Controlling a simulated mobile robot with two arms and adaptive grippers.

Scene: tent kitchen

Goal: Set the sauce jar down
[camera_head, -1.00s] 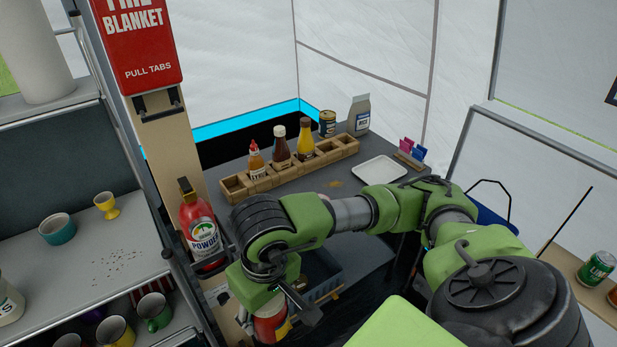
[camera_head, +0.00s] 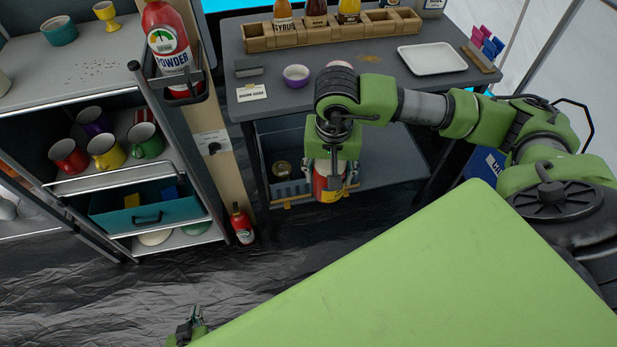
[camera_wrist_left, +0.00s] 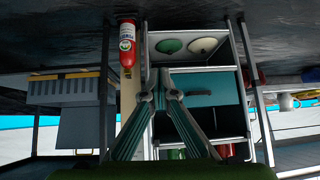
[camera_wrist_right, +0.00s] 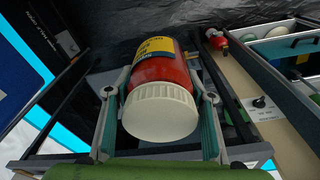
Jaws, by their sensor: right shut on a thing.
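The sauce jar (camera_head: 326,187) is red with a yellow label. My right gripper (camera_head: 334,178) is shut around it from above and holds it upright in front of the dark table, below the level of its top. The right wrist view shows the jar's cream lid (camera_wrist_right: 160,112) between the two fingers (camera_wrist_right: 158,92). The underside of the jar is hidden. My left gripper (camera_head: 190,326) is low at the bottom of the head view, empty. In the left wrist view its fingers (camera_wrist_left: 160,96) lean together with a small gap between them.
The tabletop (camera_head: 350,75) holds a purple bowl (camera_head: 296,75), a white card (camera_head: 251,92), a white tray (camera_head: 432,58) and a wooden bottle rack (camera_head: 330,36). A grey bin (camera_head: 285,188) stands on its lower shelf (camera_head: 385,170), which has bare room at right. A mug shelf (camera_head: 110,165) stands left.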

